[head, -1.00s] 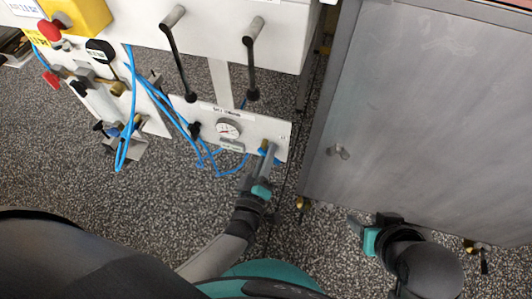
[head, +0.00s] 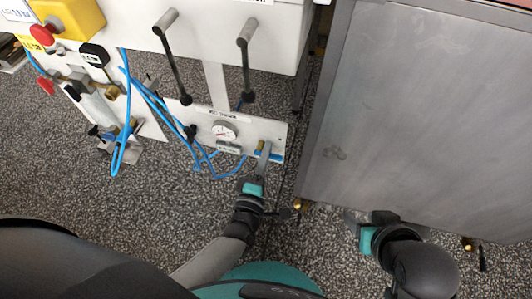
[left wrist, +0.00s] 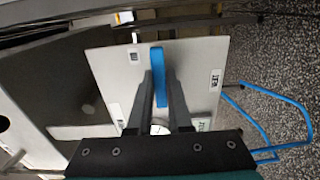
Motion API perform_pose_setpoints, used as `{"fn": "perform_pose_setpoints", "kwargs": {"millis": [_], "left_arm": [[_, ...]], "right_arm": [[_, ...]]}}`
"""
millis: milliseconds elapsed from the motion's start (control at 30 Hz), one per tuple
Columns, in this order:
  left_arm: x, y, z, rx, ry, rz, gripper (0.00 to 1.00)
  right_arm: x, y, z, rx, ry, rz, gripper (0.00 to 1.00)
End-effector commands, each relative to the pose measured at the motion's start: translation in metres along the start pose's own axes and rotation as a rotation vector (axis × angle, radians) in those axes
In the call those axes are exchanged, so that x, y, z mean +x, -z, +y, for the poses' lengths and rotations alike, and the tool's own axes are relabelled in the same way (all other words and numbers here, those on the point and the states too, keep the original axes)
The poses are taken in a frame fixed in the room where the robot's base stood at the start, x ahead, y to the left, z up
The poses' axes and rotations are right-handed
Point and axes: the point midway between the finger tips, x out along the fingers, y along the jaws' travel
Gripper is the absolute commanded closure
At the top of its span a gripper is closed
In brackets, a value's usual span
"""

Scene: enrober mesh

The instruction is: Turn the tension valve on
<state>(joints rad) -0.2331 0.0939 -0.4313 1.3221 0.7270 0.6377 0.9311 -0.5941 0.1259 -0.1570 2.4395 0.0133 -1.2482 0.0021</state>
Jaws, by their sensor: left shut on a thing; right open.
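The tension valve's blue lever (head: 273,156) is at the right end of a small white panel (head: 245,126) that carries a round gauge (head: 224,131). My left gripper (head: 263,152) reaches up to the lever and is shut on it. In the left wrist view the blue lever (left wrist: 159,60) lies between the two fingers, in line with them, and the gauge (left wrist: 159,127) is partly hidden behind them. The valve body is mostly hidden by the gripper. My right gripper (head: 352,218) is open and empty, low beside the grey cabinet.
Blue hoses (head: 150,95) loop left of the panel. Two black-knobbed levers (head: 180,75) hang above it. The large grey metal cabinet (head: 420,110) stands to the right. A yellow box with a red button (head: 41,33) is at upper left. Speckled floor is open below.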

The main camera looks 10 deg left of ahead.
Motion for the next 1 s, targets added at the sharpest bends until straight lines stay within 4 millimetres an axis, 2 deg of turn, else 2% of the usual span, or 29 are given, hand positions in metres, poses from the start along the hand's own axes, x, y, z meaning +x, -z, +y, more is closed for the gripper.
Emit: {"fn": "perform_pose_setpoints", "kwargs": {"millis": [500, 533, 767, 800, 1000], "left_arm": [[-0.001, -0.001, -0.0005, -0.023, 0.003, -0.002, 1.0], [-0.001, -0.0011, -0.0004, -0.023, 0.003, -0.002, 0.81], [-0.0005, -0.0006, 0.0, -0.021, 0.002, -0.001, 0.56], [-0.0004, -0.0006, 0.0, -0.021, 0.001, -0.001, 0.53], [-0.0002, -0.0003, 0.0002, -0.02, 0.001, -0.001, 0.53]], "right_arm": [[0.0009, -0.0012, -0.0012, -0.001, 0.003, -0.002, 0.5], [0.0009, -0.0012, -0.0012, -0.001, 0.003, -0.002, 0.5], [0.0009, -0.0017, -0.0012, -0.001, 0.003, -0.004, 0.5], [0.0009, -0.0018, -0.0012, -0.002, 0.003, -0.004, 0.5], [0.0009, -0.002, -0.0011, -0.002, 0.002, -0.005, 0.5]]}}
